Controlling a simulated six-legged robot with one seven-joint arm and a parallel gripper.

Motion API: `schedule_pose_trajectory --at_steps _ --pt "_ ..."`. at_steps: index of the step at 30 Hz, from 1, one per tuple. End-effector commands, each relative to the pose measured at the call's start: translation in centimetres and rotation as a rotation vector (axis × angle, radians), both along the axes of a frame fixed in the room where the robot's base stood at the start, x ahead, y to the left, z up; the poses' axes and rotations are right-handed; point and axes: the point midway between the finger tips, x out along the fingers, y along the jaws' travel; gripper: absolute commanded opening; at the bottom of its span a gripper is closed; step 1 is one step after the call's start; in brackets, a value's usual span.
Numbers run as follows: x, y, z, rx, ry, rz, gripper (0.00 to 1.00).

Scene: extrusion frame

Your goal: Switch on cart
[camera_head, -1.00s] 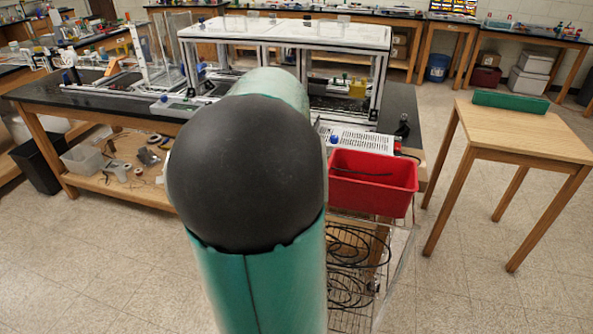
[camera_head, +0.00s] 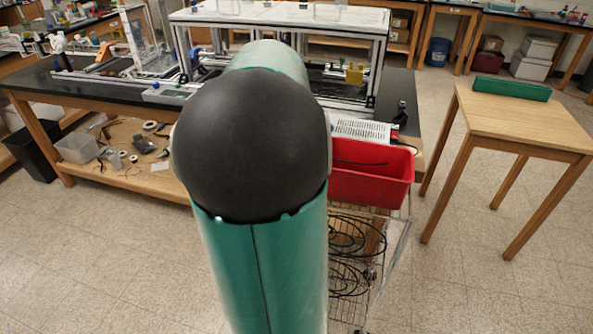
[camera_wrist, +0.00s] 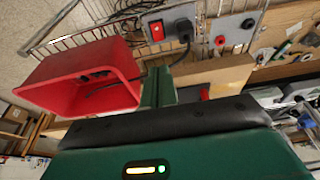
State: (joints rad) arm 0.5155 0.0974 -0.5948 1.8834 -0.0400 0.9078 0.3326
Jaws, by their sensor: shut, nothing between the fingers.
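In the wrist view, a grey panel (camera_wrist: 225,32) at the top carries a red rocker switch (camera_wrist: 156,31). A black plug (camera_wrist: 183,31) with a cable sits just right of the switch. I cannot tell the switch's position. My gripper (camera_wrist: 158,76) shows as narrow green fingers, shut and empty, below the panel and apart from the switch in the picture. In the head view, the wire cart (camera_head: 349,318) stands below the red bin (camera_head: 371,190); my arm hides its left part, and my gripper and the switch are not visible there.
The red bin, with a dark cable in it, lies left of my gripper in the wrist view. A black-topped bench (camera_head: 60,90) bears an extrusion frame (camera_head: 283,27). A wooden table (camera_head: 520,120) stands at right. The floor (camera_head: 470,290) at front right is clear.

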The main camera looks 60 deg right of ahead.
Motion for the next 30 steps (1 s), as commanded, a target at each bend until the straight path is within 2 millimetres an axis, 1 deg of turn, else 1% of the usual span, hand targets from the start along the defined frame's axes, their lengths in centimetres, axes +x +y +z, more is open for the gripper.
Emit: schedule_pose_trajectory --at_steps 11,14,16,20,30 --pt "0.0 0.6 0.0 0.004 0.0 -0.002 0.0" --pt "0.1 0.6 -0.3 0.005 0.001 -0.002 0.0" --pt "0.1 0.5 -0.8 0.007 0.003 -0.002 0.0" --pt "0.1 -0.1 -2.7 0.007 0.004 -0.003 0.0" --pt "0.3 -2.2 -9.2 0.007 0.004 -0.004 0.0"
